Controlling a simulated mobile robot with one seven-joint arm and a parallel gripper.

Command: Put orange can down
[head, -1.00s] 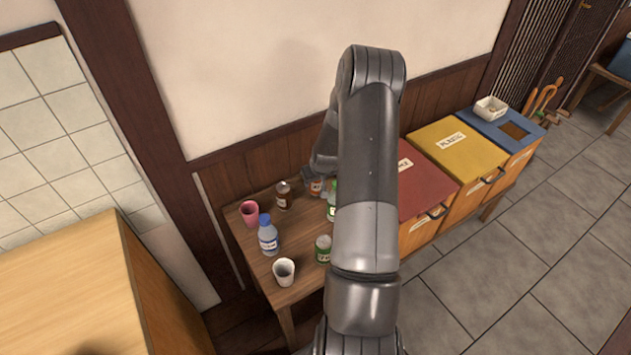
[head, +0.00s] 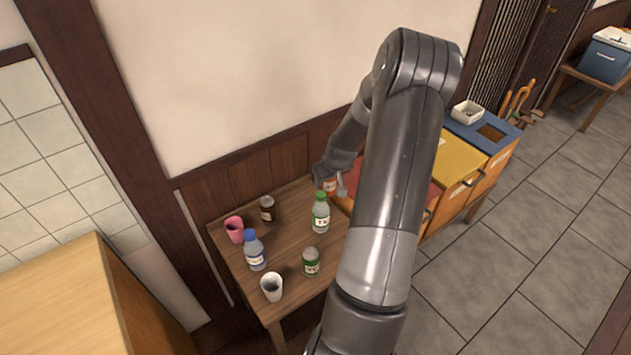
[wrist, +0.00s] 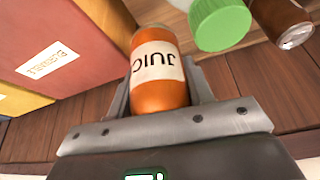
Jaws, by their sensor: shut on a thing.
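The orange can (wrist: 158,90) with a white juice label is between the two fingers of my gripper (wrist: 160,100) in the wrist view. My gripper is shut on it. In the head view the orange can (head: 330,186) shows only in part, by my gripper (head: 334,182), near the back right of the wooden table (head: 222,262) and beside the red bin. Whether the can touches the table top cannot be told.
Red, yellow (head: 455,160) and blue (head: 470,122) bins stand to the right. The table's middle has some free room.

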